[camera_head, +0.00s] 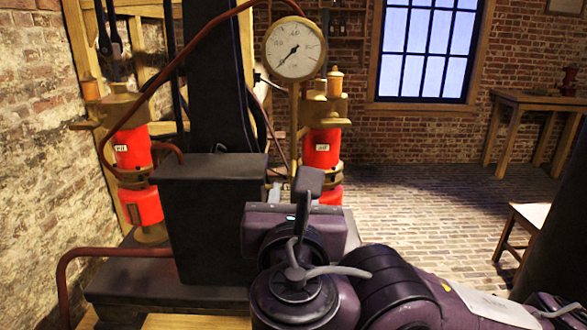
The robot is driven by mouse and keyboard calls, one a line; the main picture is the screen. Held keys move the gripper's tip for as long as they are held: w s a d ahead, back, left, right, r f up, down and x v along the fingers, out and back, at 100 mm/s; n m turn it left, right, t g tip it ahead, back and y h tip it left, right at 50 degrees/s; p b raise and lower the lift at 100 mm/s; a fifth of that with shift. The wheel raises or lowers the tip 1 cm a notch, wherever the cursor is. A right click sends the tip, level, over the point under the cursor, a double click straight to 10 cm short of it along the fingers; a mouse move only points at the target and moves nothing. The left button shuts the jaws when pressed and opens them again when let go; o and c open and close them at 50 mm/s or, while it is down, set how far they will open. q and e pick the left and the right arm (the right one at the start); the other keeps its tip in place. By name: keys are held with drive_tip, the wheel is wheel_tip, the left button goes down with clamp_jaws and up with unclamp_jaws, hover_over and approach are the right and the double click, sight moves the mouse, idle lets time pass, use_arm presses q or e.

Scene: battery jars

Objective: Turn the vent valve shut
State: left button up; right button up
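I cannot pick out the vent valve with certainty; my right arm covers the area in front of the dark box (212,215). My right arm comes in from the lower right. Its gripper (291,195) points away from me, just right of the box. Parts that look like its fingers stand up behind its block-shaped body, which hides their lower ends and anything between them. A pressure gauge (295,48) with a white dial stands beyond it, its needle pointing to the lower left. I cannot make out my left gripper.
Red-banded brass cylinders stand behind the box at left (133,150) and right (321,150). A dark red pipe (110,252) bends around the left side. A wooden table (537,100) stands at the back right. The brick floor (430,205) between is clear.

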drive_tip(key=shift+n, duration=0.3)
drive_tip(key=w, duration=0.7)
drive_tip(key=shift+w+r, duration=0.3)
drive_tip(key=shift+w, duration=0.1)
clamp_jaws()
